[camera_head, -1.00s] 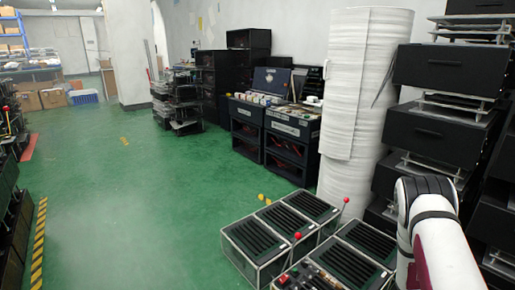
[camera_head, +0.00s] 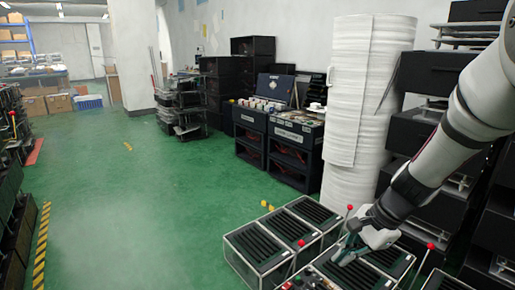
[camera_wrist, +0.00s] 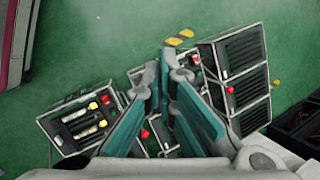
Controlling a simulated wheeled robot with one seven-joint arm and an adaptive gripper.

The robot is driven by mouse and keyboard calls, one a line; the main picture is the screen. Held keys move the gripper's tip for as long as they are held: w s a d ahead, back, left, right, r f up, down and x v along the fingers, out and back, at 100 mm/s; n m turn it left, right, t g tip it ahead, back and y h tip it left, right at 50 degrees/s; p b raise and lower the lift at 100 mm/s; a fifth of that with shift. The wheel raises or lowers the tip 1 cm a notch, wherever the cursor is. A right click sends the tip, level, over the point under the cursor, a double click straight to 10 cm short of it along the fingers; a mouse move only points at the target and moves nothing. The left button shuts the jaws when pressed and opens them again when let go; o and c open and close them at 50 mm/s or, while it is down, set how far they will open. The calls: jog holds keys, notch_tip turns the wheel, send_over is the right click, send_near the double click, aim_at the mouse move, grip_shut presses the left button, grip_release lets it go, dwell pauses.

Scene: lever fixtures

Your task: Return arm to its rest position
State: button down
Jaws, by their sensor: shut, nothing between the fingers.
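My gripper (camera_head: 345,258) is in the head view at the lower right, above the lever fixtures. In the wrist view its two teal fingers (camera_wrist: 169,62) come together at the tips, with nothing between them. My arm reaches down to it from the upper right. Black, clear-sided lever fixtures (camera_head: 262,248) stand on the floor below. Red lever knobs (camera_head: 301,243) rise from them, one of them close to the gripper (camera_head: 350,207). In the wrist view a fixture with yellow and red knobs (camera_wrist: 82,122) lies left of the fingers. My gripper hides part of the fixtures.
A tall white wrapped roll (camera_head: 365,110) stands behind the fixtures. Stacked black drawers (camera_head: 432,75) stand at the right, close behind my arm. Black cabinets (camera_head: 290,150) line the back wall. Open green floor (camera_head: 140,200) lies to the left.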

jog(key=s+a+r+n+g, duration=0.1)
jog(key=s+a+r+n, duration=0.25)
jog(key=s+r, duration=0.3)
jog(key=s+a+r+n, duration=0.2)
jog(key=s+r+n, duration=0.25)
jog(key=s, duration=0.35)
jog(key=s+d+r+n+h, duration=0.1)
jog(key=s+d+n+h, duration=0.15)
jog(key=s, duration=0.65)
jog(key=s+d+r+n+h, duration=0.1)
jog(key=s+r+n+h, duration=0.15)
jog(key=s, duration=0.55)
notch_tip(320, 180, up, 30)
jog(key=n+t+p, duration=0.1)
jog(key=t+p, duration=0.2)
jog(key=p, duration=2.6)
jog(key=shift+s+d+y, duration=0.3)
jog(key=shift+s, duration=0.1)
